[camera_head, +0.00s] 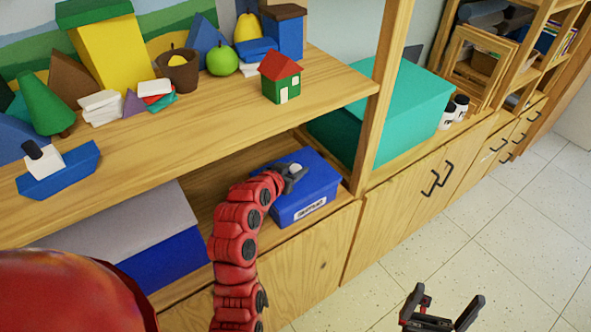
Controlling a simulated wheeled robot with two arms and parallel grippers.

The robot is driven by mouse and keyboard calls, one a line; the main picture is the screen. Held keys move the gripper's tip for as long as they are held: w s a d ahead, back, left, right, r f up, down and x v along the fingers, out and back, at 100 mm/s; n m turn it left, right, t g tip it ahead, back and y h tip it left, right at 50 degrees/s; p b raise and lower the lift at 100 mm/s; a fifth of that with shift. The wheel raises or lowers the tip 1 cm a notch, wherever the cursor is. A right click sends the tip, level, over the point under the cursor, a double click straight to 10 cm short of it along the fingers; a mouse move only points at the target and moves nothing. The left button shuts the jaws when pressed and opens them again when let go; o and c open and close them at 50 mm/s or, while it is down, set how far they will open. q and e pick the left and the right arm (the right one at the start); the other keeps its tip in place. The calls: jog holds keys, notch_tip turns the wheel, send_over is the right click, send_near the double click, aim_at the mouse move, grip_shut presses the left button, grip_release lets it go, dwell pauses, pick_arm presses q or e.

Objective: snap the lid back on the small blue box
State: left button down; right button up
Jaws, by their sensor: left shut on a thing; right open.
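The small blue box (318,188) stands on the lower shelf near its right end, with a pale label on its front. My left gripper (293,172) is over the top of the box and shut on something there. A small pale patch shows by its fingertips; the gripper hides part of the top, so I cannot tell whether the lid is seated or apart from the box. My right gripper (445,308) is open and empty, low over the floor at the bottom right.
The upper shelf (330,88) carries a toy house (281,79), a green apple (222,60), a toy boat (62,172) and several blocks. An upright post (381,95) stands right of the blue box. A teal box (420,95) sits beyond it. The floor (480,240) is clear.

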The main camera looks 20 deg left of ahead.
pick_arm(q)
jog(key=shift+b, duration=0.3)
dwell(0.9)
jog(key=shift+f+b, duration=1)
jog(key=shift+b, duration=0.4)
dwell(1.1)
dwell(0.4)
grip_release()
dwell(0.3)
jog(key=shift+r+p, duration=0.8)
jog(key=shift+r, duration=2.25)
grip_shut()
